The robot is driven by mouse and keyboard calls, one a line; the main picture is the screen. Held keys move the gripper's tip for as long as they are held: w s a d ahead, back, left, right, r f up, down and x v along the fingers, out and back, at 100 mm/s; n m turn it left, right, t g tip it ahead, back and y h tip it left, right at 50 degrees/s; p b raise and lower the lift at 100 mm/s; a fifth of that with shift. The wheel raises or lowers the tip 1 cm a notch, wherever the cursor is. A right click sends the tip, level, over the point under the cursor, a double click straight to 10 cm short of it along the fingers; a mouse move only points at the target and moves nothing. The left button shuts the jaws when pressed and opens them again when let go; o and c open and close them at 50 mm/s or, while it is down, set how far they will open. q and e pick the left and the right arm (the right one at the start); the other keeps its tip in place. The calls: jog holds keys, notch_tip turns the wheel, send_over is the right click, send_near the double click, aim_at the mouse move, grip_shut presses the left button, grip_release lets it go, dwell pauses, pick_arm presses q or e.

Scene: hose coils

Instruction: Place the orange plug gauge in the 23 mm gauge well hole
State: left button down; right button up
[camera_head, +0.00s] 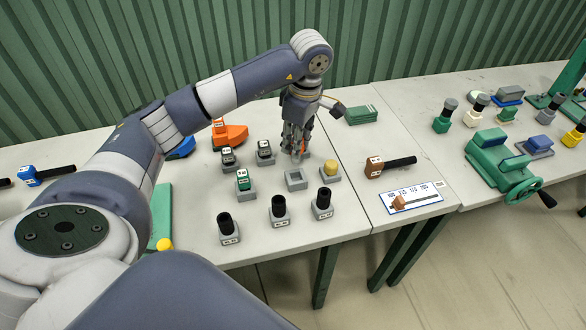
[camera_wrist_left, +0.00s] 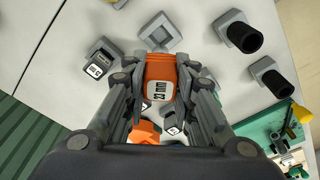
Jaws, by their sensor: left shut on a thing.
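The orange plug gauge (camera_wrist_left: 160,82), with a label reading 23, is between the fingers of my left gripper (camera_wrist_left: 158,92), which is shut on it. In the head view my left gripper (camera_head: 296,150) points down at the back of the near table, and the gauge is mostly hidden by the fingers. An empty grey square holder (camera_head: 295,180) stands just in front of the gripper; it also shows ahead of the gauge in the wrist view (camera_wrist_left: 178,43). I cannot read which hole is the 23 mm one. My right gripper is not in view.
Close by are a yellow-topped holder (camera_head: 330,167), a green block (camera_head: 243,181) and black-handled gauges in grey holders (camera_head: 278,208). Two dark labelled blocks (camera_head: 264,152) stand left of the gripper. An orange tool (camera_head: 229,135) lies behind. A green vise (camera_head: 493,165) stands far right.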

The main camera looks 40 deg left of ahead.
aim_at(297, 162)
pick_arm(q)
jog(key=f, duration=0.2)
jog(key=f+p, duration=0.1)
jog(key=f, duration=0.1)
jog(key=shift+w+d, duration=0.1)
jog(key=shift+d, duration=0.1)
notch_tip(297, 162, down, 4)
jog(key=shift+a+r+p, duration=0.15)
jog(key=shift+r+p, duration=0.1)
jog(key=shift+p, duration=0.4)
jog(key=shift+f, duration=0.4)
jog(key=c, duration=1.3)
grip_release()
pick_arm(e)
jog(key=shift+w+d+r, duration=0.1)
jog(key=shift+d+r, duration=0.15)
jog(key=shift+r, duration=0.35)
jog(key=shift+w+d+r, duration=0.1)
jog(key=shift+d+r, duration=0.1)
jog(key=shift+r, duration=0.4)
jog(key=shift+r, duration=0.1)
